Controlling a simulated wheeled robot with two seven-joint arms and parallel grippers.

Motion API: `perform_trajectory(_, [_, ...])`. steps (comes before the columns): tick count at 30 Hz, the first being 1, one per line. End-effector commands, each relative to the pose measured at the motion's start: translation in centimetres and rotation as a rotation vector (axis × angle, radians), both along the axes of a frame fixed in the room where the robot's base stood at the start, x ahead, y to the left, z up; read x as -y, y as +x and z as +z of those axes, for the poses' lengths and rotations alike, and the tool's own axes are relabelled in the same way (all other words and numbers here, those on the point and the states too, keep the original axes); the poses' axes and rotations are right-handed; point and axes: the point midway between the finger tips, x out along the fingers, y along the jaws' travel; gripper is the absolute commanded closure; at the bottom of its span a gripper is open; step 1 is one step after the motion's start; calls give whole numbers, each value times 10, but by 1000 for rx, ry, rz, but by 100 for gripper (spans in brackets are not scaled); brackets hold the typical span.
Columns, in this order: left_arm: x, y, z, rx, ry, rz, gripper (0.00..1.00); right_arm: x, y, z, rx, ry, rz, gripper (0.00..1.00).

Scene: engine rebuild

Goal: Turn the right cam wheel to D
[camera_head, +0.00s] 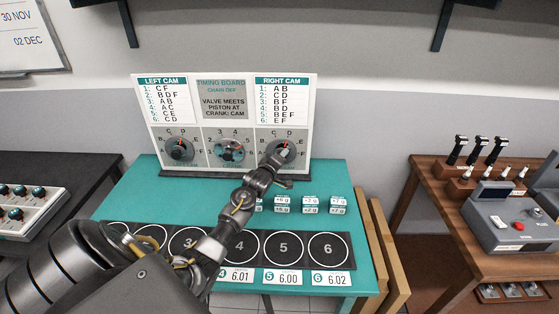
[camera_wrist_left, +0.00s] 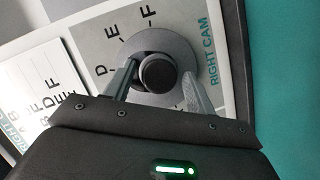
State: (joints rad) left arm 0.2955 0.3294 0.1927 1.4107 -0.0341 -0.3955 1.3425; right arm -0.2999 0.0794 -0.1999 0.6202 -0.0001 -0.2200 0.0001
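The right cam wheel is a grey disc with a round black knob (camera_wrist_left: 157,73), seen close up in the left wrist view, with D, E and F printed around it. In the head view the wheel (camera_head: 279,149) is at the lower right of the timing board (camera_head: 224,162), partly hidden by my gripper. My left gripper (camera_wrist_left: 160,72) is at the wheel, one finger on each side of the knob. A narrow gap seems to show between fingers and knob. I cannot make out which letter the pointer faces. My right gripper is not in view.
The left cam wheel (camera_head: 180,148) and a middle dial (camera_head: 229,150) sit on the same board. The board stands at the back of a teal table (camera_head: 140,195) with numbered circles and small labelled tiles (camera_head: 309,204). A wooden bench (camera_head: 440,190) with a grey device stands at right.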

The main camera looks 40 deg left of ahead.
Motion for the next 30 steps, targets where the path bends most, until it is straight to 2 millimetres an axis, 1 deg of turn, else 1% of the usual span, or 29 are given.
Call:
perform_trajectory(8, [0,0,0,1,-1,0,41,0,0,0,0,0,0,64])
perform_trajectory(11, [1,-4,0,0,-1,0,41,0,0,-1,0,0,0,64])
perform_trajectory(13, [3,-10,0,0,0,-1,41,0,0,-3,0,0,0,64])
perform_trajectory(17, [9,-29,4,2,1,0,41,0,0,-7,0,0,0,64])
perform_trajectory(24, [22,-71,12,1,0,0,41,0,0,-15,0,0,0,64])
perform_trajectory(27, [27,-85,15,1,-1,0,41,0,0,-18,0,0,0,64])
perform_trajectory(30, [30,-94,18,0,-1,0,41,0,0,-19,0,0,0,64])
